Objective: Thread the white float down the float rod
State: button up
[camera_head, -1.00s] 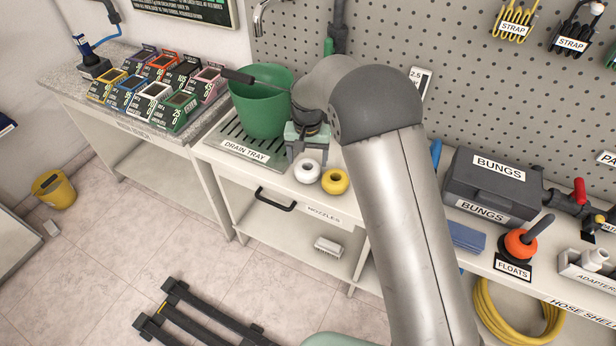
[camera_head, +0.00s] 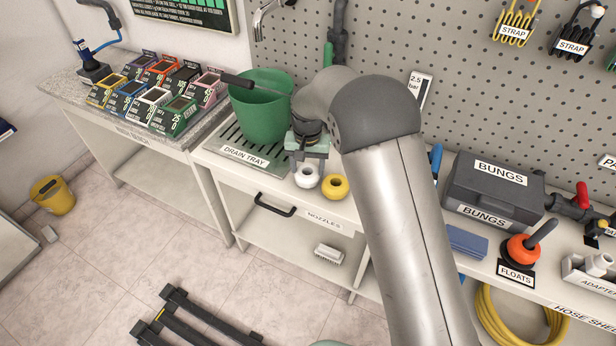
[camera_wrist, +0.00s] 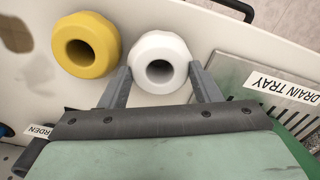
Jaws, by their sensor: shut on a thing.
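The white float (camera_head: 307,176) is a thick ring lying on the bench top. It also shows in the wrist view (camera_wrist: 158,66), hole facing up. My gripper (camera_wrist: 160,78) has a finger on each side of the white float and is shut on it. In the head view my gripper (camera_head: 307,160) points down at it, partly hidden by my arm. The yellow float (camera_head: 335,187) sits close beside the white one; it also shows in the wrist view (camera_wrist: 86,45). The float rod (camera_head: 541,230) is a grey tilted rod rising through an orange float (camera_head: 521,248) by the FLOATS label.
The drain tray (camera_head: 225,145) with a green bucket (camera_head: 262,112) is left of the white float. A blue block (camera_head: 461,245) lies in front of the case. A red-handled valve (camera_head: 580,200) is behind the rod.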

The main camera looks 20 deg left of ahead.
notch_tip(320, 180, up, 8)
jog(key=p, duration=0.4)
jog(key=shift+p, duration=0.3)
dwell(0.3)
